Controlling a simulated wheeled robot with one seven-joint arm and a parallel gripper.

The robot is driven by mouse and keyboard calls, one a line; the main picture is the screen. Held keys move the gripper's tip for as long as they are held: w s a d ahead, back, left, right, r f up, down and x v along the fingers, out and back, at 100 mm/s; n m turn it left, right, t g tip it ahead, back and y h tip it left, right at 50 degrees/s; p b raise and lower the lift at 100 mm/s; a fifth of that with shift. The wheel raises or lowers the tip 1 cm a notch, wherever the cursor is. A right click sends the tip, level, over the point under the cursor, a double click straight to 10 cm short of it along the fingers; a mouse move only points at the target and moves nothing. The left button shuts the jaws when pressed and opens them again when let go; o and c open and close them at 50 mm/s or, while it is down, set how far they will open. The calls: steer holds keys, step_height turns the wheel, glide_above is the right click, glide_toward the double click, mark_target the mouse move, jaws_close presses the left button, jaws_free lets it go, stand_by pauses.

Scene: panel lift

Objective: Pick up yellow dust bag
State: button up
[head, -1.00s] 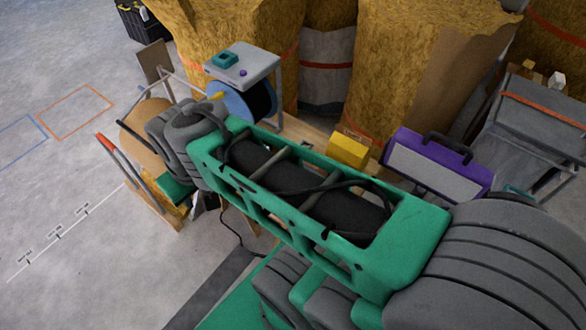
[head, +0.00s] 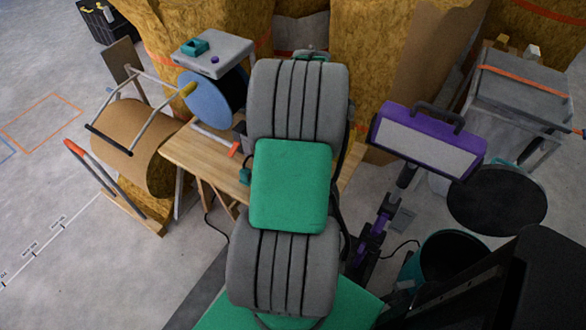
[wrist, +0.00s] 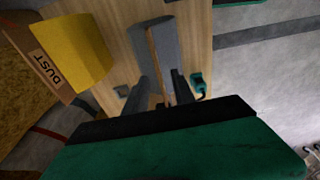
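The yellow dust bag (wrist: 78,48) is at the upper left of the wrist view, a yellow block with a brown cardboard face marked "DUST". It sits at the edge of a wooden tabletop (wrist: 115,35). My gripper (wrist: 160,82) points at the tabletop to the right of the bag, apart from it. In the head view my arm hides the gripper and nearly all of the bag.
The wooden workbench (head: 205,160) stands behind my arm. A brown roll on a frame (head: 135,140) and a blue disc reel (head: 212,95) stand left. A purple-framed panel (head: 430,140), a round black top (head: 497,198) and a grey cart (head: 515,95) are right. Floor at far left is open.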

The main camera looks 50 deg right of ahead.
steer(key=f, duration=0.4)
steer(key=shift+w+d+f, duration=0.1)
steer(key=shift+w+f, duration=0.05)
steer(key=shift+w, duration=0.1)
steer(key=shift+c, duration=0.3)
jaws_close()
stand_by(0.6)
steer(key=shift+w, duration=0.1)
